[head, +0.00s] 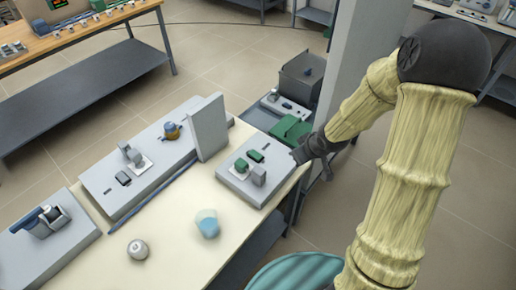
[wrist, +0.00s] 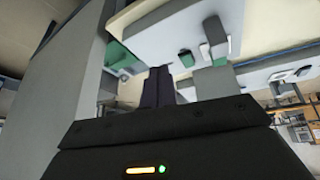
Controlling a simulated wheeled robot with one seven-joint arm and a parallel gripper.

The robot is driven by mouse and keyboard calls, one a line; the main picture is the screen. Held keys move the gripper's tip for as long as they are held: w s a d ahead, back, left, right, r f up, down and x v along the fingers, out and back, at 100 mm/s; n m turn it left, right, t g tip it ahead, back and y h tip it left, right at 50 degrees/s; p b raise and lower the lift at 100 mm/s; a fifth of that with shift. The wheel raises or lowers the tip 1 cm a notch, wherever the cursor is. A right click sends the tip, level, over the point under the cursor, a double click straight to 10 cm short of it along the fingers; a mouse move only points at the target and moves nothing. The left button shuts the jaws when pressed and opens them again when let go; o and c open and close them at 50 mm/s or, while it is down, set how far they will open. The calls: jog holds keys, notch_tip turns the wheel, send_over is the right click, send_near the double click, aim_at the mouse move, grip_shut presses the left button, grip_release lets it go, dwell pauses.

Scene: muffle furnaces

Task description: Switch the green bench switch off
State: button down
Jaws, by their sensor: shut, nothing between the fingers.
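A small green switch (head: 241,165) sits on a grey panel (head: 232,178) at the right end of the cream bench. In the wrist view a small green part (wrist: 186,54) shows on a pale panel (wrist: 150,35), beside a grey upright piece (wrist: 214,30). My gripper (head: 297,158) is shut and empty, just right of that panel's edge, apart from the switch. In the wrist view the dark fingers (wrist: 158,86) lie together, below the green part. Whether the switch is on or off is too small to tell.
A grey block (head: 258,175) stands beside the switch. A tall grey plate (head: 208,127) rises to its left. A long panel (head: 140,165), a blue cup (head: 207,223) and a round white object (head: 138,249) are on the bench. A grey pillar (head: 345,60) stands behind my arm.

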jog(key=w+a+f+n+t+y, duration=0.1)
jog(key=w+a+n+y, duration=0.2)
jog(key=w+a+y, duration=0.2)
jog(key=shift+w+a+f+t+y+p, duration=0.15)
jog(key=shift+w+a+t+y+p, duration=0.15)
jog(key=shift+w+a+y+p, duration=0.25)
jog(key=shift+a+f, duration=0.1)
jog(key=shift+a, duration=0.05)
jog(key=p, duration=0.1)
send_over(252, 150)
jog(key=s+d, duration=0.2)
jog(key=d, duration=0.1)
jog(key=f, duration=0.6)
jog(key=shift+s+a, duration=0.15)
jog(key=shift+a, duration=0.05)
notch_tip(252, 150, down, 2)
jog(key=shift+a+f+p, duration=0.1)
jog(key=shift+a+p, duration=0.05)
jog(key=shift+p, duration=0.3)
jog(key=shift+f, duration=0.85)
